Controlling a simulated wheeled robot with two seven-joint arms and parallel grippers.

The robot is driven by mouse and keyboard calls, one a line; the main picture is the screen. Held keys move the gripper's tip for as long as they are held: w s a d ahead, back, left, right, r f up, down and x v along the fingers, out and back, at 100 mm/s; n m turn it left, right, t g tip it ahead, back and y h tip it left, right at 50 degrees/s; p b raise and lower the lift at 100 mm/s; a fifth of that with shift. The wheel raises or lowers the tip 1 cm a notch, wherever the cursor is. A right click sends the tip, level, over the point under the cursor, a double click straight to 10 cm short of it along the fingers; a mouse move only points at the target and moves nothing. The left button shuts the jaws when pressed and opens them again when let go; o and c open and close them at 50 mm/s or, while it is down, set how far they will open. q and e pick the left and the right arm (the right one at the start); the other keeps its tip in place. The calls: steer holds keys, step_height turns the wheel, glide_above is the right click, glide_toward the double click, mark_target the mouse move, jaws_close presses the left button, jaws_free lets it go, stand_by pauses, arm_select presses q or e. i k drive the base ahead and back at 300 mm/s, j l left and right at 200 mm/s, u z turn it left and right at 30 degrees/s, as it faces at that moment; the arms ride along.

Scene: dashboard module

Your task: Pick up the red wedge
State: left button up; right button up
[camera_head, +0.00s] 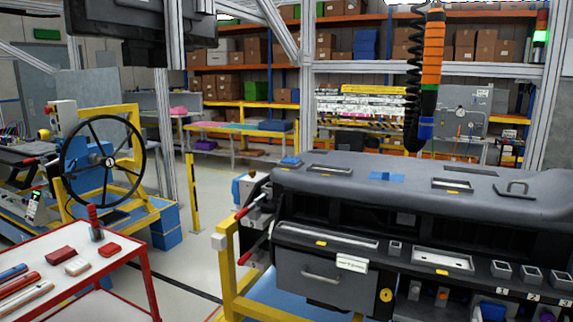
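A white-topped cart (95,285) with a red frame stands at the lower left. A dark red block (60,254) lies on it, and a brighter red block (110,249) lies to its right near the cart's edge. A pale block with a reddish top (77,267) lies between and in front of them. I cannot tell which of these is the red wedge; they are too small to make out their shape. Neither my left nor my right gripper is in view.
A red-topped upright tool (95,225) stands at the cart's back; long blue and red tools (20,285) lie at its left. The dashboard module (400,215) on a yellow frame fills the right. A black steering wheel (102,162) stands behind the cart. Floor shows between cart and dashboard.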

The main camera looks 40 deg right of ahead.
mark_target(92, 215)
steer(key=i+z, duration=0.2)
steer(key=i, duration=0.45)
steer(key=i+z, duration=0.25)
steer(key=i, duration=0.4)
steer(key=i+j+z, duration=0.2)
steer(key=i, duration=0.4)
